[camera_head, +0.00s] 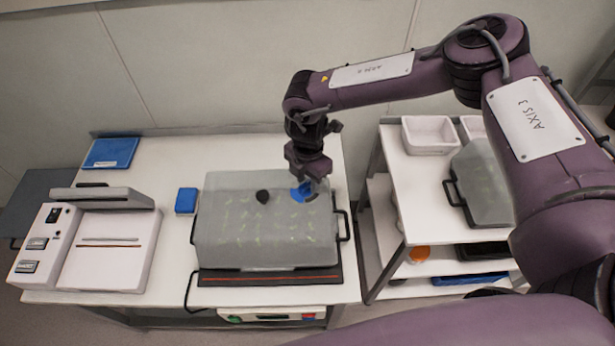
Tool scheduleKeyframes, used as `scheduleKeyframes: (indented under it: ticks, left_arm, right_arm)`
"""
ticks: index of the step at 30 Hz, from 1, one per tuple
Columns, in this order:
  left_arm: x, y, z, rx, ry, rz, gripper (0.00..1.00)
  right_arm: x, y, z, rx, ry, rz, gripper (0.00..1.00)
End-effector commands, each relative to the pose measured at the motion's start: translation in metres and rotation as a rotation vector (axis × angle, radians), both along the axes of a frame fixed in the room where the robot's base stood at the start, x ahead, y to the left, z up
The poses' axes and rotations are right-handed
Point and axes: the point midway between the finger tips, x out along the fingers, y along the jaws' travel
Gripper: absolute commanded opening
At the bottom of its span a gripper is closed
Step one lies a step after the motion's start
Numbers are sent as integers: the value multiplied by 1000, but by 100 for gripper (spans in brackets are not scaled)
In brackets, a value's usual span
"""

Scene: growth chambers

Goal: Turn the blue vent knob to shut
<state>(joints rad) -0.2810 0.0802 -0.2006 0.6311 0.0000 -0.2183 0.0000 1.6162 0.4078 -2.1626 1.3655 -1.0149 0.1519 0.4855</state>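The blue vent knob (300,192) is on top of the translucent lid of the growth chamber (240,232), on its right part. A black knob (263,197) is to its left on the same lid. My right gripper (309,188) points down right at the blue knob and partly covers it. The fingers are too small and overlapped to tell whether they are closed on the knob. The knob's turn position cannot be made out. My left gripper is not in view.
A white sealer-like machine (107,252) stands at the left of the table. A small blue box (186,201) and a blue tray (111,153) lie behind. A shelf cart at right holds a white bin (429,135) and another lidded chamber (482,180).

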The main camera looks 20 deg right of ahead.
Motion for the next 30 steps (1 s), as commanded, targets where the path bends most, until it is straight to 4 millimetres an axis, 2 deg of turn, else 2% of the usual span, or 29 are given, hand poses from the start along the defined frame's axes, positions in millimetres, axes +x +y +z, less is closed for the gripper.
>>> scheduleKeyframes:
  ticks: [1, 6, 8, 20, 30]
  left_arm:
    - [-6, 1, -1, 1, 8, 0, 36]
    - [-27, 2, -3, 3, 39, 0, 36]
    - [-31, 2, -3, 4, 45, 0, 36]
    - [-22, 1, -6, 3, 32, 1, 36]
    - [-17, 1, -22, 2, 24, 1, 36]
  right_arm:
    - [0, 0, 0, 0, 0, 0, 28]
    - [0, 0, 0, 0, 0, 0, 6]
    - [0, 0, 0, 0, 0, 0, 0]
    - [0, 1, -1, 1, 0, 46, 0]
    - [2, 1, -3, 2, 0, 279, 0]
